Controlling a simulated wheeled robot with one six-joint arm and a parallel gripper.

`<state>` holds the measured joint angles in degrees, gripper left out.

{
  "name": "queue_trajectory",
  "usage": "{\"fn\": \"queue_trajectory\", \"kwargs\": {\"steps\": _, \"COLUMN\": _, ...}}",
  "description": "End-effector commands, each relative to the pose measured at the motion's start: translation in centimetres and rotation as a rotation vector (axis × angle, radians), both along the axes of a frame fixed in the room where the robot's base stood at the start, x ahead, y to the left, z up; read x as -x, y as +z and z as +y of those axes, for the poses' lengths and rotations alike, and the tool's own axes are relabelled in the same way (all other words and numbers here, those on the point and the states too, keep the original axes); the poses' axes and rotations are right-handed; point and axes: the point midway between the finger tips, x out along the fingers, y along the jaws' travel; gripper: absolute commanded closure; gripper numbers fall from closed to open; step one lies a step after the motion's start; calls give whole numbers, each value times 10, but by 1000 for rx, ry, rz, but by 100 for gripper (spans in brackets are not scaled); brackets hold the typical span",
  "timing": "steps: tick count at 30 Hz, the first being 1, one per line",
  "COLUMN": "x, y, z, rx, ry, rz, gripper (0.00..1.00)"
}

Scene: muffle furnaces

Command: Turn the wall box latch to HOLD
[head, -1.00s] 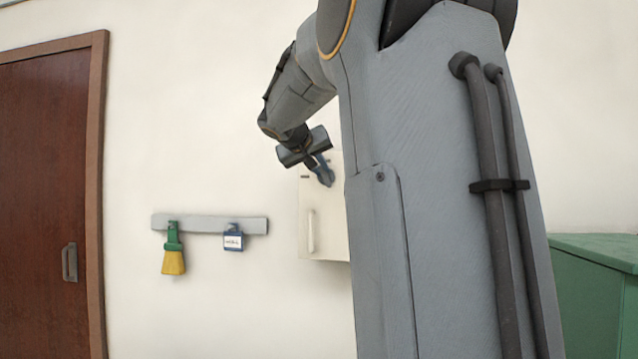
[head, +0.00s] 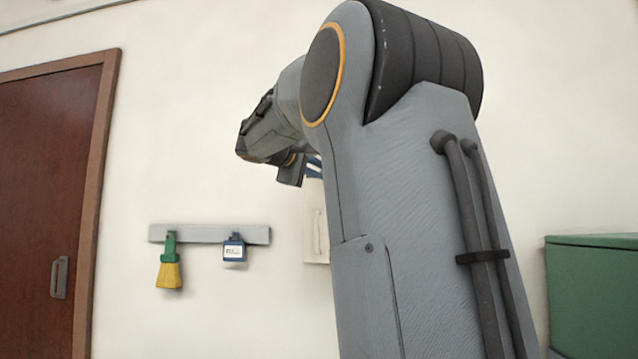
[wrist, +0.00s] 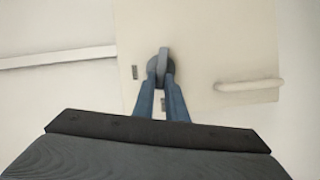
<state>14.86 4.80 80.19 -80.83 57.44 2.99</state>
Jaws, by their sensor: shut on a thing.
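The wall box (head: 316,225) is a cream panel on the wall, largely hidden behind my arm in the head view. It fills much of the wrist view (wrist: 215,50), with a pale bar handle (wrist: 248,86) to the right. The latch (wrist: 163,62) is a dark grey round knob with a raised grip on the box face. My gripper (wrist: 162,80) has its blue fingers shut on the latch grip, one on each side. In the head view the fingertips are hidden behind my arm. Two small dark marks lie by the latch, too small to read.
A grey rail (head: 205,234) on the wall left of the box holds a green and yellow brush (head: 169,265) and a blue and white tag (head: 234,250). A brown door (head: 40,190) is at far left. A green cabinet (head: 592,295) stands at right.

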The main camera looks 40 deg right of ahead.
Motion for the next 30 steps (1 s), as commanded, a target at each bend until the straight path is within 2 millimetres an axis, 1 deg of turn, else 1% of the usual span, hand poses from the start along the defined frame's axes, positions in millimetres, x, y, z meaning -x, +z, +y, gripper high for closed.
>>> {"fn": "queue_trajectory", "kwargs": {"steps": 1, "x": -1, "y": -5, "z": 0, "rx": 21, "ry": 1, "rz": 23, "gripper": 100}}
{"fn": "queue_trajectory", "kwargs": {"steps": 12, "x": -1, "y": -7, "z": 0, "rx": 136, "ry": 0, "rz": 159, "gripper": 100}}
{"fn": "queue_trajectory", "kwargs": {"steps": 30, "x": -1, "y": -7, "z": 0, "rx": 159, "ry": 0, "rz": 187, "gripper": 100}}
